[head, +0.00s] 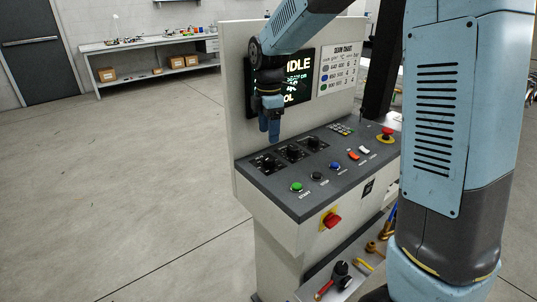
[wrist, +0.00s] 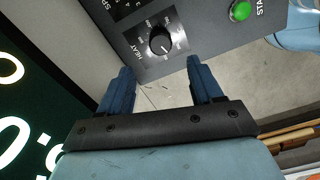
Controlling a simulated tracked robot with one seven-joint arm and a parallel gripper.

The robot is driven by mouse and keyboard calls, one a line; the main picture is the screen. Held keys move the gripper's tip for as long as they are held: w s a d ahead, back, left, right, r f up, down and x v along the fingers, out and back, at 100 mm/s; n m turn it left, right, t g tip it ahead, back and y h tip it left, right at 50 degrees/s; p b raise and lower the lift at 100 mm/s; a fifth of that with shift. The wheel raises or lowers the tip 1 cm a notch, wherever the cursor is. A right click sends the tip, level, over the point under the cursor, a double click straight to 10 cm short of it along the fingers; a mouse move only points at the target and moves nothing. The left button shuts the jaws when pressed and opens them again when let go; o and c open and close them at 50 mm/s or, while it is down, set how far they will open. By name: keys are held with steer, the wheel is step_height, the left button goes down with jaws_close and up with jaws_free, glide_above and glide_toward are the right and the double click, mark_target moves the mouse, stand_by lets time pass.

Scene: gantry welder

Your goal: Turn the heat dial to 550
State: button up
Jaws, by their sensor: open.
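The heat dial (wrist: 161,43) is a black round knob on a dark panel, with "HEAT" and a ring of numbers too small to read surely. It is the leftmost of three black dials in the head view (head: 268,162). A pale pointer mark shows on the knob, but its value cannot be read. My gripper (wrist: 160,66) has two blue fingers, spread apart with nothing between them. In the wrist view the knob lies just beyond the fingertips, centred between them. In the head view my gripper (head: 269,133) points down above the dials, apart from the panel.
The sloped console (head: 335,172) carries a green start button (head: 297,188), other buttons and switches, and a red emergency button (head: 386,133). An upright screen (head: 297,92) stands close behind my gripper. A red knob (head: 332,220) is on the console front. Tools lie on a lower shelf.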

mark_target(269, 158)
step_height(269, 158, down, 9)
steer(key=shift+r, duration=0.15)
steer(key=shift+c, duration=0.5)
steer(key=c, duration=1)
steer(key=shift+o, duration=0.2)
